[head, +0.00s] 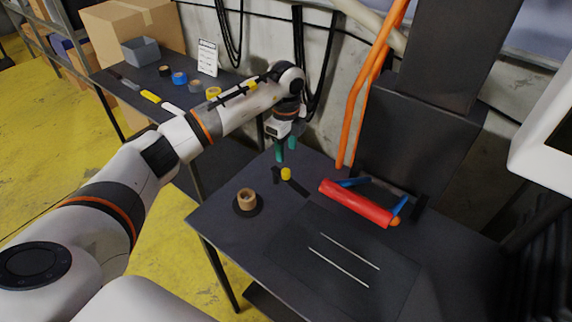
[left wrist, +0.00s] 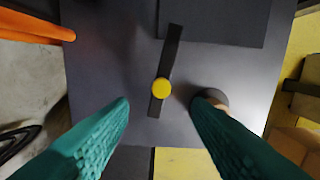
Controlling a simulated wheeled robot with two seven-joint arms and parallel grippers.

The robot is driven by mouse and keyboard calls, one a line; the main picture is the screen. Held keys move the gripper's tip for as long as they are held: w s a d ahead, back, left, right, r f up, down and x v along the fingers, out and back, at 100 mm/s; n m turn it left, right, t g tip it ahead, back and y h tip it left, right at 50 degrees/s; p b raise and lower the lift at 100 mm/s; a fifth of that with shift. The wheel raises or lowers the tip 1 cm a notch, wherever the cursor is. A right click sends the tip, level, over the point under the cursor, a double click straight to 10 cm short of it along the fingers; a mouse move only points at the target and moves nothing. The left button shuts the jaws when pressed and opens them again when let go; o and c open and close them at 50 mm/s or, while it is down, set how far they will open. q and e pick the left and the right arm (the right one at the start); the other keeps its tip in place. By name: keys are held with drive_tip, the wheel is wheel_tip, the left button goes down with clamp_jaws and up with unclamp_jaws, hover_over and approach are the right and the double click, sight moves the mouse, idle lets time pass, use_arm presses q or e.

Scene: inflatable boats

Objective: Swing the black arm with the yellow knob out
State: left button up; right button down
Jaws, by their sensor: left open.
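The black arm (head: 299,188) is a thin flat bar on the dark table, with a round yellow knob (head: 286,174) on it. In the left wrist view the bar (left wrist: 171,50) runs slightly tilted up the picture, and the yellow knob (left wrist: 161,89) sits on its lower part. My left gripper (head: 286,150) has teal fingers and points down above the table near the knob. In the left wrist view its fingers (left wrist: 160,103) are wide apart, one on each side of the knob, with nothing between them touched. My right gripper is not in view.
A red roll (head: 358,203) with blue supports lies to the right. Orange hoses (head: 357,95) hang behind. A back table (head: 125,79) holds tapes and a grey bin (head: 140,51).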

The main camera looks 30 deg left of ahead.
use_arm(q)
drive_tip(key=shift+r+b, duration=0.35)
drive_tip(key=shift+r, duration=1.7)
drive_tip(key=shift+f, duration=0.1)
